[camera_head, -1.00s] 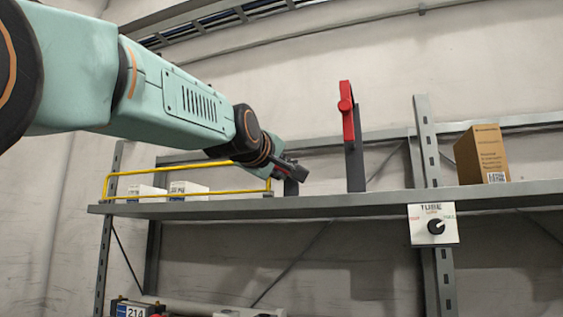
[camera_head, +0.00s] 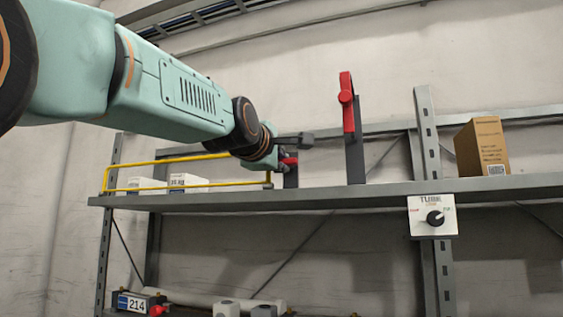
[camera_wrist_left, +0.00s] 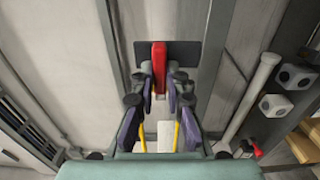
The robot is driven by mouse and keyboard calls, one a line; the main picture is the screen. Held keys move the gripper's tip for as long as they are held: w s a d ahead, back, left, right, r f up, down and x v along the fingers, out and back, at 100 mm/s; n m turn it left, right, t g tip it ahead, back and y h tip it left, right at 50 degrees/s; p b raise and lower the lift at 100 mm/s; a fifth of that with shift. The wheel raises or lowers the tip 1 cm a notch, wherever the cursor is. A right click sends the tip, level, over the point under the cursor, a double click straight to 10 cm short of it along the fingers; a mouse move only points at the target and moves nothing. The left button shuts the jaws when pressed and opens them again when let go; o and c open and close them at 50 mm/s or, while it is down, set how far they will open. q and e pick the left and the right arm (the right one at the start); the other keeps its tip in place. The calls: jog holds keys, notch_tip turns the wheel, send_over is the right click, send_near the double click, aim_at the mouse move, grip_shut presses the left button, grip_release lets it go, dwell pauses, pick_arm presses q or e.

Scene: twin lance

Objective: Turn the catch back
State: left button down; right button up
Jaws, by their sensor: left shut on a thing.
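A small red piece (camera_head: 289,161), which looks like the catch, sits on a short dark bracket (camera_head: 291,178) at the right end of the yellow rail, on the shelf. My left gripper (camera_head: 297,150) is at this piece, its wrist hiding part of it. In the left wrist view my left gripper (camera_wrist_left: 163,74) has its two fingers on either side of the red piece (camera_wrist_left: 158,63) and is shut on it. A dark plate (camera_wrist_left: 190,54) lies behind it. My right gripper is not in view.
A yellow rail (camera_head: 170,158) runs in front of white boxes (camera_head: 187,181). To the right stand a dark post with a tall red lever (camera_head: 347,100), a knob panel marked TUBE (camera_head: 432,216) and a cardboard box (camera_head: 483,146). The shelf edge (camera_head: 330,192) runs below.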

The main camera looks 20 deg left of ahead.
pick_arm(q)
jog(key=shift+f, duration=0.2)
jog(key=c, duration=1.4)
grip_release()
jog(key=shift+s+r, duration=0.1)
jog(key=shift+r, duration=0.05)
jog(key=shift+o, duration=0.2)
